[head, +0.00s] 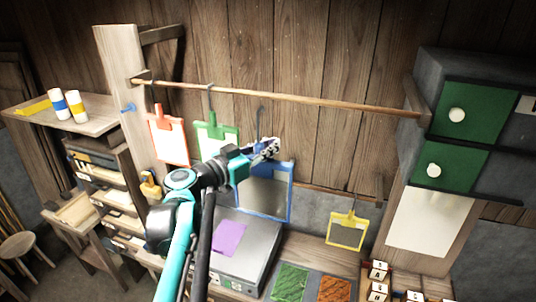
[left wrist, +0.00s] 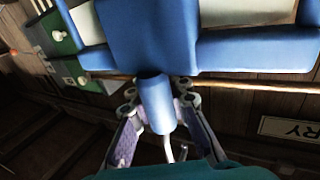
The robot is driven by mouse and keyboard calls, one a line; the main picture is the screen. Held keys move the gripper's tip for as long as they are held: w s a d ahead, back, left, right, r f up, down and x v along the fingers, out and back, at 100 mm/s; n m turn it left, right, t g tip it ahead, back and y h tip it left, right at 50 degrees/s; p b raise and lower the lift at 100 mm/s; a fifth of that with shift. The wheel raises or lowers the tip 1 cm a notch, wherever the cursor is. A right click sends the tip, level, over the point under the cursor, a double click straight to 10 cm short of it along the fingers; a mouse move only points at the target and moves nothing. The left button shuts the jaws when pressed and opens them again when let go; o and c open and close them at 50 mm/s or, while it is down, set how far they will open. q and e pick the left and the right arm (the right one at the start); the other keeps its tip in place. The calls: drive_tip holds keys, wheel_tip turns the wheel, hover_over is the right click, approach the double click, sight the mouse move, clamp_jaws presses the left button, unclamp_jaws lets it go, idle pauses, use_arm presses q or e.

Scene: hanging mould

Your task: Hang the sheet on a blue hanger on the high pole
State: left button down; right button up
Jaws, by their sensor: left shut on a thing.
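The blue hanger (head: 291,195) is a blue frame around a greyish see-through sheet (head: 262,192). My left gripper (head: 268,148) is shut on its top stem. In the left wrist view, the blue stem (left wrist: 155,100) sits between the two fingers (left wrist: 157,118), and the wide blue frame (left wrist: 150,35) fills the top. A thin grey hook (head: 259,120) rises above the gripper, close below the high pole (head: 300,98) in the picture. I cannot tell whether it touches the pole. The pole also shows behind the hanger in the left wrist view (left wrist: 255,86). My right gripper is out of view.
A red hanger (head: 168,138) and a green hanger (head: 215,134) hang on the pole's left part. The pole's right part is bare. A yellow hanger (head: 346,231) hangs lower right. A grey cabinet with green doors (head: 462,112) stands at the pole's right end. A grey box (head: 250,243) sits below.

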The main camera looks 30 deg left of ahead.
use_arm(q)
drive_tip(key=w+a+f+b, duration=0.1)
drive_tip(key=w+a+b, duration=0.2)
drive_tip(key=w, duration=1.2)
drive_tip(key=shift+w+a, duration=0.2)
drive_tip(key=shift+a, duration=0.35)
idle(0.5)
drive_tip(key=c, duration=1.5)
unclamp_jaws()
drive_tip(key=shift+o, duration=0.7)
drive_tip(key=shift+s, duration=0.1)
